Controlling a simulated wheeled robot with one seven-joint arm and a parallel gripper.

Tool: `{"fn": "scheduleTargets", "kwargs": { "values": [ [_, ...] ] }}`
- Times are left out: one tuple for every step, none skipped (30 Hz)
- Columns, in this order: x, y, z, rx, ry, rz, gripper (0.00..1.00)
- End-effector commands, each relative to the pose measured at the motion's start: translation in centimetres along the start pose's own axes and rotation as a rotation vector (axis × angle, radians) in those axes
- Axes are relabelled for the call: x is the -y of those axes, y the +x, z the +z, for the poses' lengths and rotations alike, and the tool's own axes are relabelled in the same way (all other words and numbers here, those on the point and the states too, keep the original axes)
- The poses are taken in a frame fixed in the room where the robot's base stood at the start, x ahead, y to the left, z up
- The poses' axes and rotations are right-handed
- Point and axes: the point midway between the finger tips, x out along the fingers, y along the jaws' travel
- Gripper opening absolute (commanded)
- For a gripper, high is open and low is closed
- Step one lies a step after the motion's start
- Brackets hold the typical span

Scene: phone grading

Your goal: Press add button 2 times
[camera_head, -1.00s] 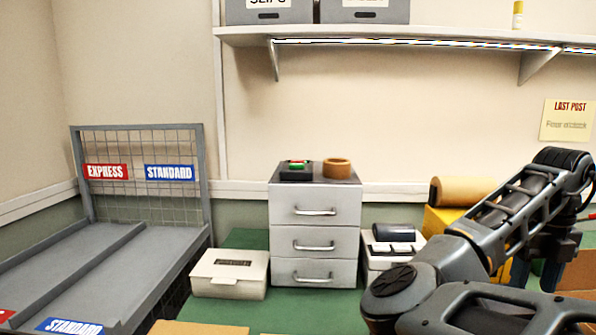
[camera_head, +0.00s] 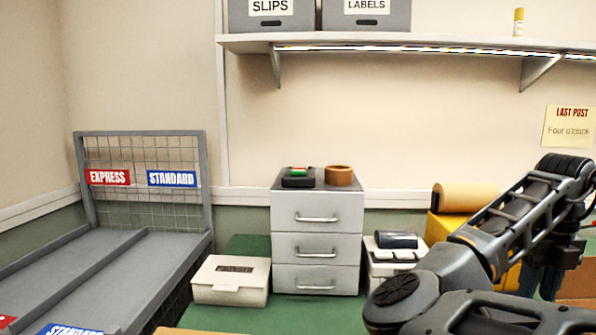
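A small dark box with a green and a red part on top (camera_head: 299,177) sits on the grey drawer unit (camera_head: 317,222). I cannot tell from this view whether it carries an add button, and no button label is readable. My arm reaches in from the lower right. Its far end points down behind the arm links at the right edge, and the fingertips of my gripper cannot be made out. The arm is well to the right of the drawer unit, apart from it.
A tape roll (camera_head: 339,175) sits beside the dark box. A white box (camera_head: 230,280) stands left of the drawers, a white device (camera_head: 393,254) right. A wire-backed rack (camera_head: 145,205) marked EXPRESS and STANDARD is at left. A shelf (camera_head: 420,42) holds grey bins.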

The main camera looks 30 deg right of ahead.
Motion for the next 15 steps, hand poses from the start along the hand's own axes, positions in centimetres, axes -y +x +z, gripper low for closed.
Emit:
{"fn": "scheduleTargets", "kwargs": {
  "values": [
    [0.00, 0.00, 0.00, 0.000, 0.000, 0.000, 0.30],
    [0.00, 0.00, 0.00, 0.000, 0.000, 0.000, 0.27],
    [0.00, 0.00, 0.00, 0.000, 0.000, 0.000, 0.23],
    [0.00, 0.00, 0.00, 0.000, 0.000, 0.000, 0.20],
    [0.00, 0.00, 0.00, 0.000, 0.000, 0.000, 0.17],
    [0.00, 0.00, 0.00, 0.000, 0.000, 0.000, 0.14],
    [0.00, 0.00, 0.00, 0.000, 0.000, 0.000, 0.11],
    [0.00, 0.00, 0.00, 0.000, 0.000, 0.000, 0.08],
    [0.00, 0.00, 0.00, 0.000, 0.000, 0.000, 0.04],
    [0.00, 0.00, 0.00, 0.000, 0.000, 0.000, 0.01],
    [0.00, 0.00, 0.00, 0.000, 0.000, 0.000, 0.00],
    [0.00, 0.00, 0.00, 0.000, 0.000, 0.000, 0.00],
    [0.00, 0.00, 0.00, 0.000, 0.000, 0.000, 0.00],
    [0.00, 0.00, 0.00, 0.000, 0.000, 0.000, 0.00],
    [0.00, 0.00, 0.00, 0.000, 0.000, 0.000, 0.00]
  ]
}}
